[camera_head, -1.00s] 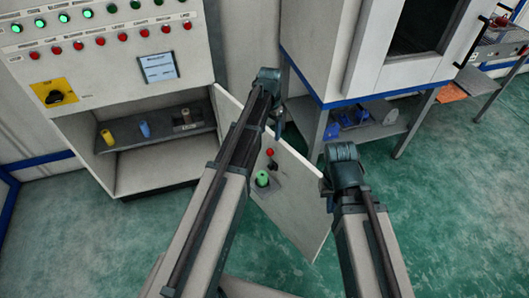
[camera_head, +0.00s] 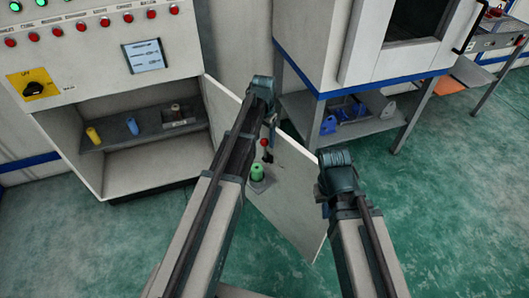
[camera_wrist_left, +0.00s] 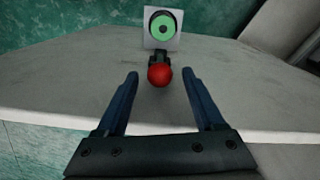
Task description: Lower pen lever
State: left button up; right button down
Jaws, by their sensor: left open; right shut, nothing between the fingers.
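The lever with a red ball knob (camera_head: 264,142) stands on the open cabinet door beside a green round part (camera_head: 257,172). In the left wrist view, the red knob (camera_wrist_left: 159,75) lies between and just beyond the two fingertips, on a dark stem. The green part (camera_wrist_left: 163,27) sits behind it on a pale square plate. My left gripper (camera_head: 270,120) is open and empty, close to the knob; I see no clear contact. My right gripper (camera_head: 326,204) is shut and empty near the door's right edge, mostly hidden by its wrist.
The white door (camera_head: 292,190) slants out from the control cabinet. The cabinet shelf (camera_head: 100,140) holds a yellow and a blue cylinder and a grey block. A metal table (camera_head: 350,118) with blue parts stands behind at right. Green floor at right is clear.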

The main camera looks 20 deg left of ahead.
aim_at(264, 145)
pick_arm(q)
notch_tip(264, 145, down, 4)
jog(key=b, duration=0.3)
jog(key=shift+f, duration=0.1)
jog(key=shift+c, duration=0.3)
grip_shut()
dwell(0.9)
